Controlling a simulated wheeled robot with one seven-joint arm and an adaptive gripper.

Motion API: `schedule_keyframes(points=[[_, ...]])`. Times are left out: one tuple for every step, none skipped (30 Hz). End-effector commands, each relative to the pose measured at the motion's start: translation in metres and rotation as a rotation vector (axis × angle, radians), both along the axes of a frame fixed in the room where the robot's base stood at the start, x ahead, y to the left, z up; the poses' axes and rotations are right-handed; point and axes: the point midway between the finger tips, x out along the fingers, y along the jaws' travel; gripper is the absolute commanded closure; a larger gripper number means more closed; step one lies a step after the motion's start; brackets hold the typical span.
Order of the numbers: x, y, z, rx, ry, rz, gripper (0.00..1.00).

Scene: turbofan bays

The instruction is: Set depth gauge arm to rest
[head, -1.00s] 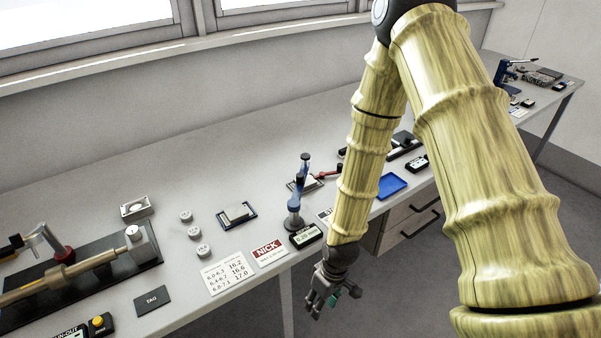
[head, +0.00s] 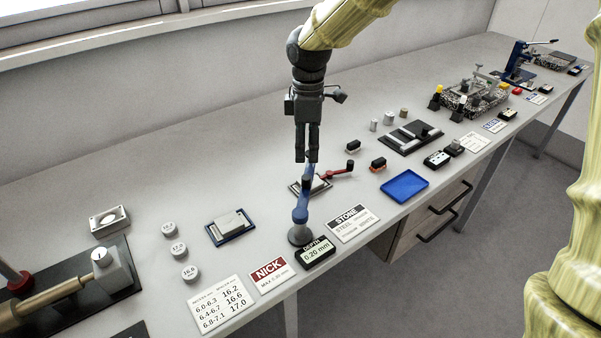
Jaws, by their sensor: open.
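The depth gauge (head: 300,212) stands near the table's front edge on a round grey base. Its blue arm rises from the base, with a darker upper part near my fingertips. The depth readout (head: 317,252) in front of it shows 0.20 mm. My gripper (head: 307,160) points down at the top of the gauge, with its fingers open but seen nearly edge-on. In this view the fingertips overlap or nearly meet the gauge top; I cannot tell whether they touch. A red lever with a black knob (head: 338,172) lies just right of the gauge, by a small framed plate (head: 322,186).
A blue tray (head: 404,187), a STONE card (head: 352,224) and a NICK card (head: 271,274) lie along the front edge. Several grey weights (head: 179,250) and a framed block (head: 231,228) are left. Fixtures (head: 470,97) crowd the right; the table behind is clear.

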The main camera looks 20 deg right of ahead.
Motion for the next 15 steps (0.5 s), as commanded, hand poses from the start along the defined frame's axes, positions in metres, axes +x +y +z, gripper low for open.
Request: schedule_keyframes(points=[[-0.001,-0.001,0.002,-0.003,-0.004,0.008,0.56],[-0.001,-0.001,0.003,-0.005,-0.005,0.010,0.56],[-0.001,-0.002,0.004,-0.007,-0.005,0.012,0.56],[-0.001,-0.002,0.003,-0.007,-0.004,0.013,0.56],[-0.001,-0.003,0.001,-0.008,-0.003,0.012,0.56],[0.000,-0.004,-0.002,-0.009,-0.002,0.011,0.56],[0.000,-0.004,-0.005,-0.008,-0.001,0.010,0.56],[0.000,-0.005,-0.009,-0.008,0.000,0.009,0.56],[0.000,-0.005,-0.015,-0.008,0.001,0.007,0.56],[0.001,-0.006,-0.019,-0.008,0.002,0.007,0.56],[0.000,-0.006,-0.024,-0.007,0.003,0.006,0.56],[0.001,-0.006,-0.031,-0.008,0.002,0.006,0.56],[0.001,-0.006,-0.036,-0.008,0.002,0.006,0.56],[0.001,-0.006,-0.041,-0.007,0.003,0.006,0.56],[0.000,-0.006,-0.047,-0.007,0.002,0.007,0.56]])
